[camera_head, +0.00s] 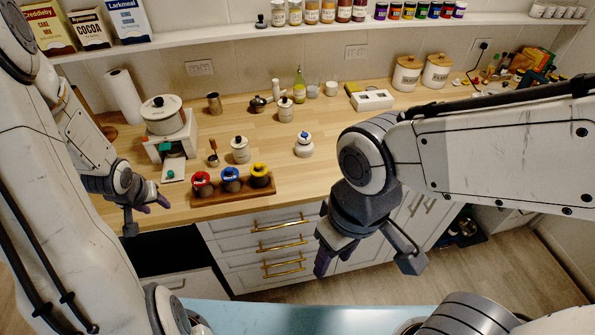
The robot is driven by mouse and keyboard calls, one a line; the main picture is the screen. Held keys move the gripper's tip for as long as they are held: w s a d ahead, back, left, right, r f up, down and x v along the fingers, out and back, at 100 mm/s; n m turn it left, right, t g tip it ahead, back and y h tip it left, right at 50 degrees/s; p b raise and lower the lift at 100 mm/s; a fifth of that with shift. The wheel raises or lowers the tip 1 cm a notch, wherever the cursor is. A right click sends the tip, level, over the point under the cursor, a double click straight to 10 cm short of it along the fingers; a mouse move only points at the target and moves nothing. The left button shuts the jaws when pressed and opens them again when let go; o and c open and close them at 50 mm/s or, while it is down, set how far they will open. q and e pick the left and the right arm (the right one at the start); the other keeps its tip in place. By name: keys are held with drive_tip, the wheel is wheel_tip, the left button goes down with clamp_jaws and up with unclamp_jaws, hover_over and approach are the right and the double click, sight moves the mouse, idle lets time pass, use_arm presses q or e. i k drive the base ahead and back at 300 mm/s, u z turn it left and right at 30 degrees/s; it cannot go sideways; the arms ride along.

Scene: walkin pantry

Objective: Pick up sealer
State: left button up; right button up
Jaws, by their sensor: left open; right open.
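I cannot tell for sure which thing is the sealer. A small white jar-shaped item with a blue band (304,145) stands upright on the middle of the wooden counter. A low white box-shaped device (372,100) lies further back on the counter. My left gripper (152,204) is open and empty near the counter's front left edge, left of the rack of coloured items. My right gripper (326,260) is open and empty, pointing down in front of the drawers. Neither gripper touches either candidate.
A wooden rack (234,191) holds red, blue and yellow-topped items at the counter's front. A white scale-like stand (172,140) carries a pot. White canisters (240,150) stand mid-counter; larger wooden-lidded ones (407,75) stand at the back. My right arm hides part of the right counter.

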sight(304, 148)
drive_tip(key=u, duration=0.2)
drive_tip(key=k, duration=0.25)
drive_tip(key=z, duration=1.15)
drive_tip(key=i, duration=1.25)
drive_tip(key=u, duration=0.35)
